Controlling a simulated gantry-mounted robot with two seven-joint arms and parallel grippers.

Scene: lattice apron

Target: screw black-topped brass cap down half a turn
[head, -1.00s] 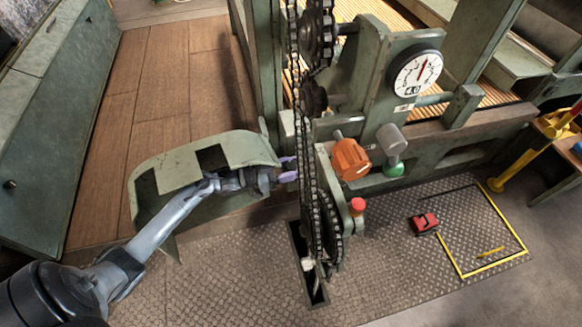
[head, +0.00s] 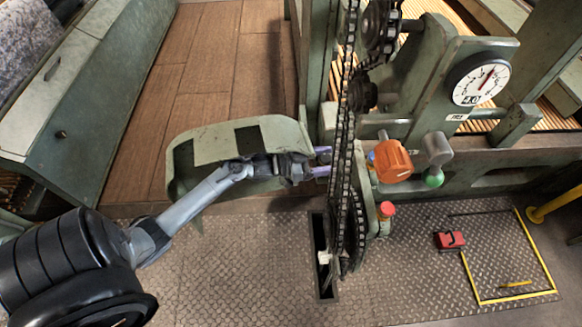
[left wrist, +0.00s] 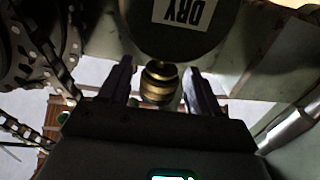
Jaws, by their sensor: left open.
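The brass cap (left wrist: 158,88) shows in the left wrist view as a ribbed brass cylinder under a dark round body with an upside-down "DRY" label (left wrist: 184,12). My left gripper (left wrist: 159,70) is open, with one finger on each side of the cap. Gaps show between the fingers and the brass. In the head view my left gripper (head: 322,163) reaches past a green curved guard to the left side of the chain. The cap is hidden there. My right gripper is not in view.
A chain (head: 346,120) with sprockets runs close beside the gripper. Right of the chain are an orange knob (head: 393,161), a red button (head: 386,209) and a dial (head: 481,80). The plate floor (head: 250,260) in front is mostly clear.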

